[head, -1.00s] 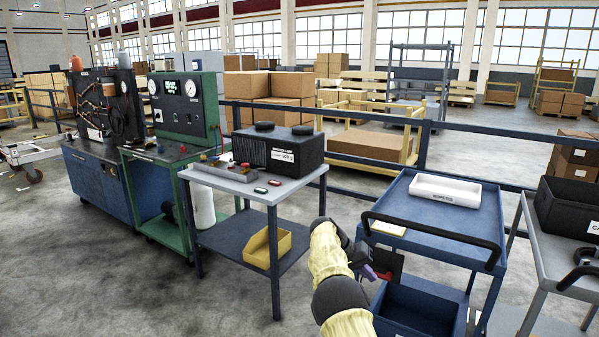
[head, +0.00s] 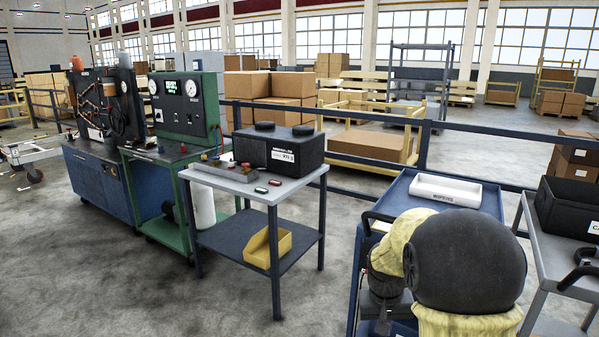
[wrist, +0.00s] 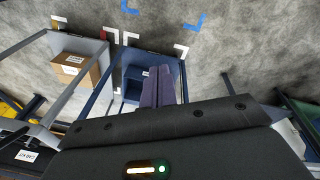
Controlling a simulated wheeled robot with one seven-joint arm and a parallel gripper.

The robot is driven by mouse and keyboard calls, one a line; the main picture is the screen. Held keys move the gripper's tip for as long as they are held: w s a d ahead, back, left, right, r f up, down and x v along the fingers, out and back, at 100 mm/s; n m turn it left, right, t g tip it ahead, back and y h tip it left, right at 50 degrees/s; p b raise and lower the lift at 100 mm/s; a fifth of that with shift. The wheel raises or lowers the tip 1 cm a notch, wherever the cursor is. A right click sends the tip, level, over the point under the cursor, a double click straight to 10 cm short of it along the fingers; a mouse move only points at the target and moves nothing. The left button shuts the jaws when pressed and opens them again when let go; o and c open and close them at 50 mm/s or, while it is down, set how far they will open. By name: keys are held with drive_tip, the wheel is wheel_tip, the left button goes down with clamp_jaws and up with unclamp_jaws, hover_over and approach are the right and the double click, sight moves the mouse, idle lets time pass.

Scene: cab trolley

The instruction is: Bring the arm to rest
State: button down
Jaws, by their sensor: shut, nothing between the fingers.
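My arm (head: 465,262), in a yellow sleeve with dark joints, is folded close to the head camera in front of the blue trolley (head: 402,188). My gripper shows in the wrist view (wrist: 157,88) as two purple-grey fingers, side by side and shut with nothing between them. They point over the blue trolley's lower part, seen from above, and look clear of it. In the head view the fingertips are hidden or too unclear to make out behind my arm.
A white tray (head: 445,190) lies on the blue trolley. A grey trolley (head: 545,250) with a black crate (head: 568,207) stands at right. A grey table (head: 250,190) bears a black box (head: 280,150); a yellow bin (head: 267,247) is below. The floor at front left is clear.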

drive_tip(key=s+a+n+t+y, duration=0.1)
drive_tip(key=s+a, duration=0.3)
drive_tip(key=s, duration=1.3)
drive_tip(key=w+p+v, duration=0.2)
drive_tip(key=p+v, duration=0.7)
drive_tip(key=p, duration=0.1)
drive_tip(key=w+r+p+v, duration=0.1)
drive_tip(key=w+p+v, duration=0.1)
drive_tip(key=p+v, duration=0.8)
drive_tip(key=shift+w+d, duration=0.2)
drive_tip(key=shift+d, duration=0.15)
drive_tip(key=shift+f, duration=0.15)
